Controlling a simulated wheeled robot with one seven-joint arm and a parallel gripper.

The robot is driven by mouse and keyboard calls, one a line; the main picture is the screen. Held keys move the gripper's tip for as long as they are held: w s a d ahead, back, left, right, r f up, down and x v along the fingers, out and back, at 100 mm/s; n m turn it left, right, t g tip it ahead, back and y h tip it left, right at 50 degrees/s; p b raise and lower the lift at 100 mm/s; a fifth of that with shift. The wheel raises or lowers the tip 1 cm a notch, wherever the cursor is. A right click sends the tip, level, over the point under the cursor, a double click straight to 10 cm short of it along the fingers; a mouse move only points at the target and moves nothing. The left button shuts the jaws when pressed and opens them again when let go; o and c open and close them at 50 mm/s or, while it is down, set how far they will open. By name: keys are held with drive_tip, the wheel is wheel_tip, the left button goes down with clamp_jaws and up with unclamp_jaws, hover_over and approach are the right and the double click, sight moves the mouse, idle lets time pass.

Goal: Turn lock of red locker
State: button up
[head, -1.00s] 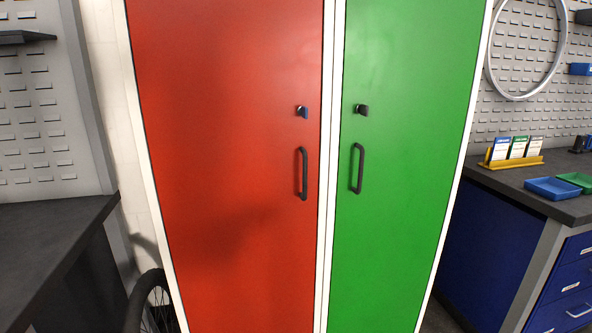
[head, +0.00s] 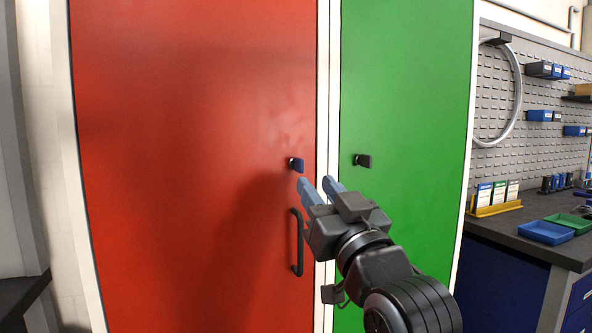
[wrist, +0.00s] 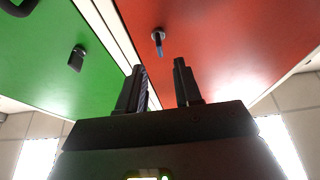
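The red locker (head: 190,150) has a small lock with a dark blue knob (head: 296,164) near its right edge, above a black bar handle (head: 297,242). The lock also shows in the wrist view (wrist: 158,38), just beyond the fingertips. My gripper (head: 314,181) is open and empty, its two fingers apart. In the head view its fingertips are just below and right of the lock. In the wrist view the gripper (wrist: 158,67) points toward the lock, with a gap between them.
The green locker (head: 405,80) stands directly to the right, with its own black lock (head: 362,160). Further right is a workbench with blue (head: 545,232) and green trays and a yellow card holder (head: 496,208). A dark worktop edge (head: 25,295) is at lower left.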

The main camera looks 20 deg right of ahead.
sight(303, 166)
drive_tip(key=x, duration=0.7)
drive_tip(key=shift+w+r, duration=0.1)
drive_tip(key=shift+c, duration=0.4)
clamp_jaws()
